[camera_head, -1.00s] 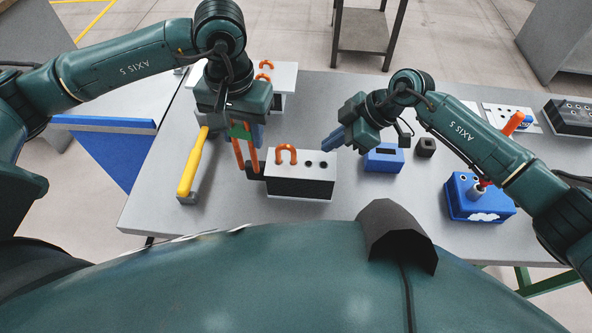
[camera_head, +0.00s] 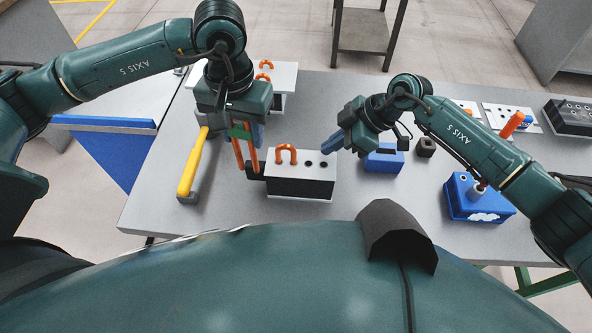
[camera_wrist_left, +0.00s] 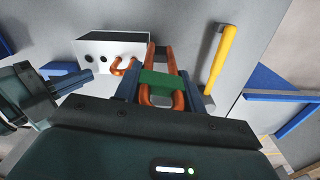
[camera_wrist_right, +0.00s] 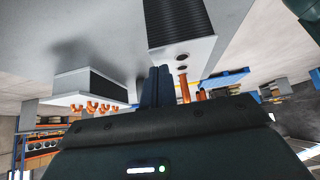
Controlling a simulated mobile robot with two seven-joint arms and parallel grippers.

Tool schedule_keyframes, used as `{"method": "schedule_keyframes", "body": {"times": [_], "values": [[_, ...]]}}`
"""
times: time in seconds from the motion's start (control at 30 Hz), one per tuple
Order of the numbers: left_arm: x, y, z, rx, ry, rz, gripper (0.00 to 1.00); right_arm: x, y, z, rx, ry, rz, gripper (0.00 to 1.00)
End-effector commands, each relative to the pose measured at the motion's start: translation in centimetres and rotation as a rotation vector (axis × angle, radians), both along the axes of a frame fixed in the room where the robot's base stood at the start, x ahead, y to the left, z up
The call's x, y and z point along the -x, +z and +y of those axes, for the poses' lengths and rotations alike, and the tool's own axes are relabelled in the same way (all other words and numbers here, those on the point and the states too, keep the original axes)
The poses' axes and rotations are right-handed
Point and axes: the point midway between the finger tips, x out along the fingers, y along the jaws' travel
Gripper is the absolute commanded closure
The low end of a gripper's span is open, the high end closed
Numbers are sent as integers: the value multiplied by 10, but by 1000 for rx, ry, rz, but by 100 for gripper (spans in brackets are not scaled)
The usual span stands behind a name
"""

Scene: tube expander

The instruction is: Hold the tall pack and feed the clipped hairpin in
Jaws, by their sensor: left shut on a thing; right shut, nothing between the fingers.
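The tall pack (camera_head: 300,186), with dark finned sides and a white top, stands upright on the table. One orange hairpin bend (camera_head: 286,151) sits in its top, beside two open holes. My left gripper (camera_head: 243,137) is shut on the clipped hairpin (camera_wrist_left: 160,98), around its green clip (camera_wrist_left: 161,81). The hairpin's two legs point down, just left of the pack; whether the tips touch anything is unclear. My right gripper (camera_head: 331,145) is shut and empty by the pack's upper right end. In the right wrist view its fingers are close to the pack (camera_wrist_right: 182,50); contact is unclear.
A yellow-handled tool (camera_head: 191,165) lies left of the hairpin. Another white-topped pack (camera_head: 285,77) with orange bends stands behind. A blue slotted block (camera_head: 384,160), a small dark block (camera_head: 425,147) and a blue box (camera_head: 458,201) stand to the right. The table front is clear.

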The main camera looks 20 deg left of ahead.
Motion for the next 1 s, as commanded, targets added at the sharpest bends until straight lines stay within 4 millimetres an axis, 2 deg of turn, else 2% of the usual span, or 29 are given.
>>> {"method": "schedule_keyframes", "body": {"times": [1.0], "values": [[0, 3, 0, 0, 0, -1, 100, 1, -8, 0, 3, 2, 2, 100]]}}
